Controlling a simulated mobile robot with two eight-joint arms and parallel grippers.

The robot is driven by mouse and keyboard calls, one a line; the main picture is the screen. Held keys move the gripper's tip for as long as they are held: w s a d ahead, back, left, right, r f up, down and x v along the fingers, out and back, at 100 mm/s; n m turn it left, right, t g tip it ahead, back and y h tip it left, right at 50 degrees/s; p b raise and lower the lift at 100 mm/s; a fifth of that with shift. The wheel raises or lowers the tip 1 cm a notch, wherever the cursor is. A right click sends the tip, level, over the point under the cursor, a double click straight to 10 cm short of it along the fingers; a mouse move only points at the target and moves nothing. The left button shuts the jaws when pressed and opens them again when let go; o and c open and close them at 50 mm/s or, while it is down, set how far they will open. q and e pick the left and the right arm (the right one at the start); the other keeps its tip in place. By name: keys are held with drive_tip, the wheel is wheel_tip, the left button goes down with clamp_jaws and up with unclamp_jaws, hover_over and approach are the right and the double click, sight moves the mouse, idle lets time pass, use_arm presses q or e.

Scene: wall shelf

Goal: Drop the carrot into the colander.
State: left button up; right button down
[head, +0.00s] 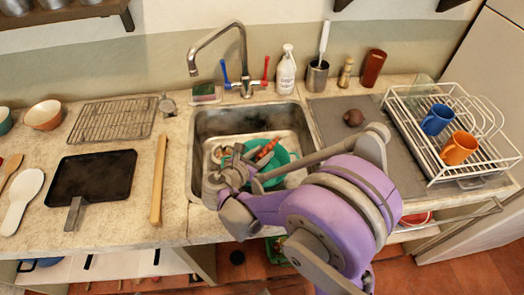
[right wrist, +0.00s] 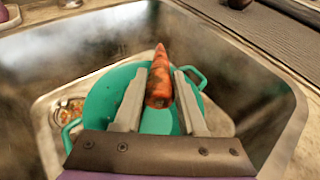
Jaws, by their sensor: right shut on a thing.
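The orange carrot (right wrist: 160,82) is between the fingers of my right gripper (right wrist: 160,105), which is shut on it. In the right wrist view the carrot points away from the gripper, over the green colander (right wrist: 100,107). The colander stands in the sink basin and its handles show on both sides. In the head view the carrot (head: 266,148) shows just past my right gripper (head: 250,158), above the colander (head: 281,160). My arm hides part of the colander there. I cannot tell the exact height of the carrot over it. My left gripper is not in view.
The metal sink (head: 205,125) has raised walls around the colander, with a faucet (head: 240,60) behind. A dish rack (head: 440,175) with two mugs stands at right. A dark round item (head: 353,117) lies on the grey mat. A rolling pin (head: 158,180) lies left of the sink.

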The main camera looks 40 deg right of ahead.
drive_tip(key=shift+f, duration=0.15)
drive_tip(key=shift+c, duration=2)
unclamp_jaws()
drive_tip(key=v, duration=1.1)
drive_tip(key=shift+d, duration=0.1)
